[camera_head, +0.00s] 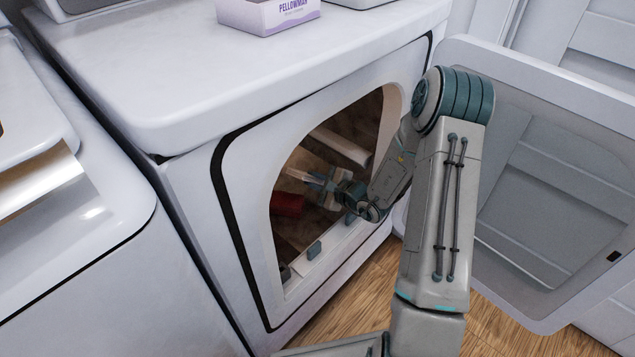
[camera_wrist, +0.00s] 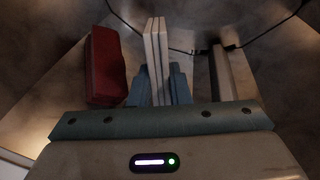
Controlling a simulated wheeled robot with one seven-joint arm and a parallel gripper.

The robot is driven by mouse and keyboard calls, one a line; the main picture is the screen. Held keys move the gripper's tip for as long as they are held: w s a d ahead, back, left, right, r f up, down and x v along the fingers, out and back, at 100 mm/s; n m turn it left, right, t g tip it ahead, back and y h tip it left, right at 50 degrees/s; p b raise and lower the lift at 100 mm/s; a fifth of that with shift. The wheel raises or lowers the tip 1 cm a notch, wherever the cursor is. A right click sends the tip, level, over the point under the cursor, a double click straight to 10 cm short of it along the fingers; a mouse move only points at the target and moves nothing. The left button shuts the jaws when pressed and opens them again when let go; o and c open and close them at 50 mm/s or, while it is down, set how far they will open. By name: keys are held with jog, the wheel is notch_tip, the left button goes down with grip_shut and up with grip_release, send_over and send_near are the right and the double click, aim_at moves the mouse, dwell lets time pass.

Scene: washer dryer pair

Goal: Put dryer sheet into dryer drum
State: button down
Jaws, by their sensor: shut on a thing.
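My gripper (camera_head: 322,184) reaches through the open doorway into the dryer drum (camera_head: 318,222). It is shut on a pale, flat dryer sheet (camera_head: 299,174). In the wrist view the dryer sheet (camera_wrist: 156,60) stands out upright between the two blue-grey fingers of my gripper (camera_wrist: 157,85). The drum's brownish-grey inner wall (camera_wrist: 50,60) surrounds it. I cannot tell whether the sheet touches the wall. The dryer (camera_head: 190,170) is white, with its door (camera_head: 540,190) swung wide open to the right.
A red block-like thing (camera_wrist: 107,65) is left of the sheet inside the drum, and a pale bar (camera_wrist: 226,70) is right of it. The doorway's rim is close around my arm. A lilac-and-white box (camera_head: 268,14) sits on the dryer. The washer (camera_head: 80,240) stands left.

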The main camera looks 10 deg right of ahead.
jog(key=c, duration=1.3)
grip_release()
jog(key=p+v, duration=0.3)
jog(key=v, duration=1.1)
jog(key=shift+w+p, duration=0.1)
jog(key=shift+p, duration=0.2)
